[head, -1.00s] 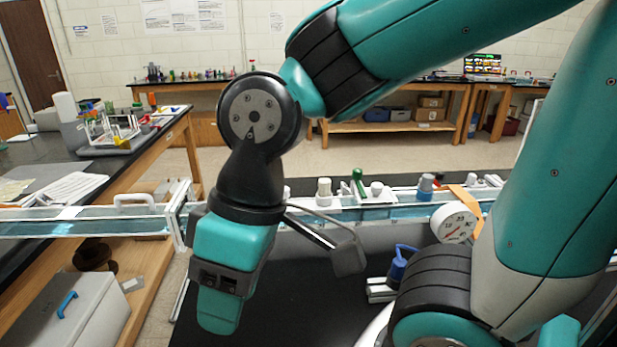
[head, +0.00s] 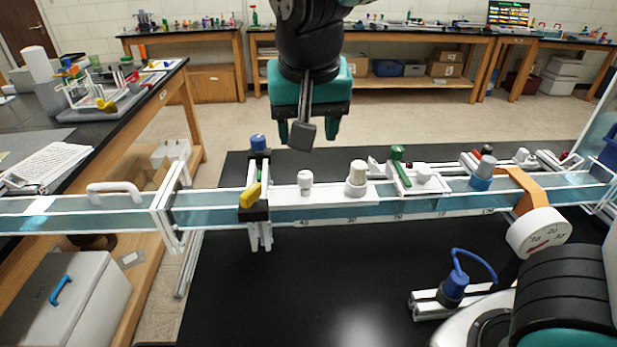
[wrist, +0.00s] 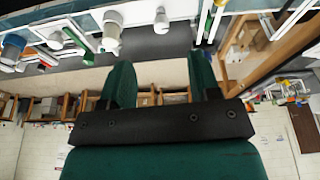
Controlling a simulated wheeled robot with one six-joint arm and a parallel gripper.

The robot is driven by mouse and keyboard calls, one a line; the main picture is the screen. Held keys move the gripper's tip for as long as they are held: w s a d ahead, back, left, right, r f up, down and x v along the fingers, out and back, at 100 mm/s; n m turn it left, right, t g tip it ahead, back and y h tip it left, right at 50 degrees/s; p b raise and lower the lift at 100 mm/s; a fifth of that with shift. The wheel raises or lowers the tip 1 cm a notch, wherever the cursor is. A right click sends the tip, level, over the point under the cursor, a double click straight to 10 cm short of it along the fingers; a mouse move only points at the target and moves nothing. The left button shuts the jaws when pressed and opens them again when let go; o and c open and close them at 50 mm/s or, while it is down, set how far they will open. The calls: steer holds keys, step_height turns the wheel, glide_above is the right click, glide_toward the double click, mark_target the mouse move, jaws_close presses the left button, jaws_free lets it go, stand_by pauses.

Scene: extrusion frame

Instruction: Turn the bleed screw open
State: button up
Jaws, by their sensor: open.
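My gripper (head: 308,134) hangs above and behind the rail in the head view, pointing down, open and empty. In the wrist view its two green fingers (wrist: 163,75) are spread apart. Several fittings stand on the rail; I cannot tell for sure which is the bleed screw. A small white knob (head: 305,180) is below the gripper and also shows in the wrist view (wrist: 162,20). A larger cream knob (head: 357,176) is to its right. A valve with a yellow handle (head: 250,196) and blue cap (head: 258,142) is to its left. No fitting is touched.
A green-handled fitting (head: 398,160), a grey-and-blue cap (head: 483,172) and an orange strap (head: 527,188) are farther right. A round gauge (head: 538,234) and a blue padlock-like part (head: 454,288) stand in front. The black surface (head: 320,290) before the rail is mostly clear.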

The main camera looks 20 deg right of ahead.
steer(key=w+m+h, duration=0.1)
steer(key=w+m, duration=0.2)
steer(key=p, duration=0.2)
glide_toward(306, 174)
steer(key=shift+t, duration=0.4)
steer(key=x, duration=1)
steer(key=shift+s+f, duration=0.15)
steer(key=shift+s, duration=0.2)
steer(key=c, duration=0.9)
